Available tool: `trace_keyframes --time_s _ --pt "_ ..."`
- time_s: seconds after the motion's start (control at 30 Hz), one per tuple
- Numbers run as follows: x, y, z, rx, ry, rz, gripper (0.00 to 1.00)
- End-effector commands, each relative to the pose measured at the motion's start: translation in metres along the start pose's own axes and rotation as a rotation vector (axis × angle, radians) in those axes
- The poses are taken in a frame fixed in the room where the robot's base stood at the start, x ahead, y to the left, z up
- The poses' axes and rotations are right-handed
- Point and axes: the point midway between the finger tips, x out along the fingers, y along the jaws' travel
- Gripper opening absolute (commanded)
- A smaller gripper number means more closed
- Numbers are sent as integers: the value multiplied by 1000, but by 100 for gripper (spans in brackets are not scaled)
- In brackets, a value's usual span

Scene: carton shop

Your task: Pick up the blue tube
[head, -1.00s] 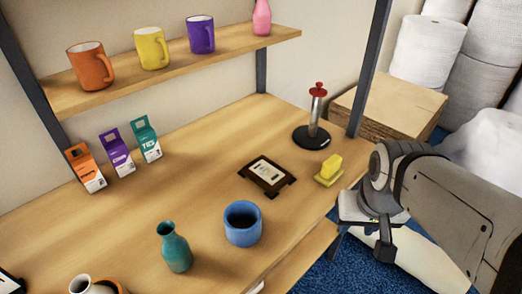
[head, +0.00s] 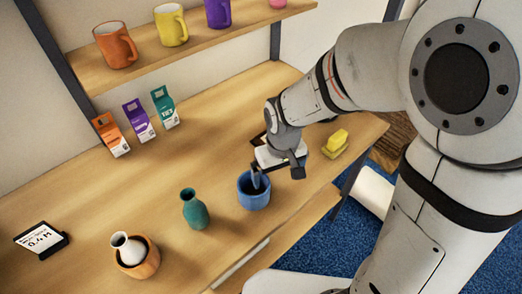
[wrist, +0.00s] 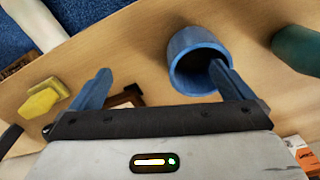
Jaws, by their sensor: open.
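The blue tube (head: 254,199), a short wide hollow cylinder, stands upright on the wooden table near its front edge. Its dark opening faces up, and the tube also shows in the wrist view (wrist: 193,38), right of centre. My gripper (head: 257,178) is just above the tube, pointing down, with nothing held. In the wrist view my gripper (wrist: 160,75) has its two blue fingers wide apart. The right finger overlaps the tube's opening; I cannot tell whether its tip is inside. The left finger is clear of the tube, over bare table.
A teal vase (head: 194,209) stands close left of the tube. A yellow sponge-like block (head: 336,142) lies to the right. A white vase sits in an orange-brown bowl (head: 150,262) at front left. Small cartons (head: 140,120) stand at the back, below a shelf with mugs (head: 115,45).

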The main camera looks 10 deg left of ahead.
Motion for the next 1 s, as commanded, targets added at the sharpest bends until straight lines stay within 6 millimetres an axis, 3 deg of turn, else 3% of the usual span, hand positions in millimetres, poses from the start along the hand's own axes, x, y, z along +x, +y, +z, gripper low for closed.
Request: trace_keyframes --time_s 0.1,0.3,0.77,1.0 --pt "9 -26 -11 -78 -30 -4 100" --pt "23 -46 -18 -138 -46 -6 100" --pt "62 -51 -20 -143 -50 -7 100" --pt "90 -54 -22 -142 -50 -6 100"
